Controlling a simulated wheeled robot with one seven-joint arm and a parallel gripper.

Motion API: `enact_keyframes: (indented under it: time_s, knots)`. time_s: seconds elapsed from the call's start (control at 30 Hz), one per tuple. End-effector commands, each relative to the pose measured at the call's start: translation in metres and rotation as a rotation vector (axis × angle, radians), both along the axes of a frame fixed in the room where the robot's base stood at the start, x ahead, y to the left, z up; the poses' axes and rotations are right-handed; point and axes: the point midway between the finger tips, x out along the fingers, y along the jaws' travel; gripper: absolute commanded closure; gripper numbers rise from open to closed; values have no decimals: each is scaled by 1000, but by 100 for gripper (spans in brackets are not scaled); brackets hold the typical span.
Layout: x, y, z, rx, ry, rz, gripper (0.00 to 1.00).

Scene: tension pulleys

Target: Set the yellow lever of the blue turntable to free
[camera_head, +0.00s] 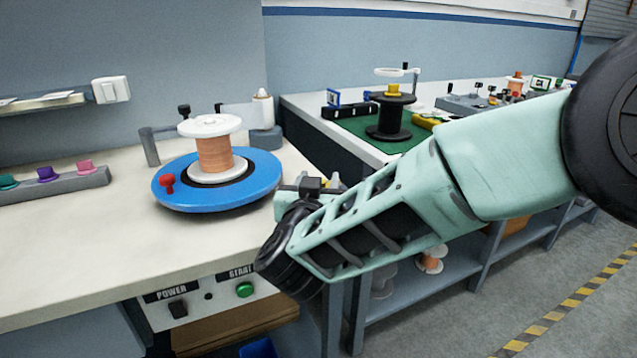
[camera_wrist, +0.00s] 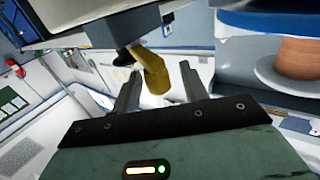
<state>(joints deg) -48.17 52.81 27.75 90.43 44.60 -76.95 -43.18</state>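The blue turntable (camera_head: 215,204) sits on the left bench and carries a copper-colored spool (camera_head: 215,154) with white flanges. A red knob (camera_head: 167,182) stands on its left rim. The yellow lever (camera_wrist: 153,72) shows in the wrist view, hanging from a dark pivot. My gripper (camera_wrist: 160,72) is open, with one finger on each side of the lever and visible gaps. In the head view my gripper (camera_head: 311,186) is at the turntable's right edge, by the bench corner.
A green mat (camera_head: 362,130) with a black spool (camera_head: 392,118) and another yellow part (camera_head: 426,120) lies on the right bench. A post and bracket (camera_head: 150,148) stand behind the turntable. A strip with colored knobs (camera_head: 55,183) is at left. The left bench front is clear.

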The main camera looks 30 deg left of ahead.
Motion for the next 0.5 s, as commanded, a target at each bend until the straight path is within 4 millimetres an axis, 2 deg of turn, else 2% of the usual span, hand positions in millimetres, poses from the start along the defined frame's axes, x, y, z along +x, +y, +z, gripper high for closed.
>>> enact_keyframes:
  time_s: [0.3, 0.37, 0.5]
  knots:
    - [-4, -1, -1, -2, 2, 1, 56]
    - [-9, -2, -1, -2, 2, 2, 56]
    - [-32, -10, 0, -3, 1, 4, 56]
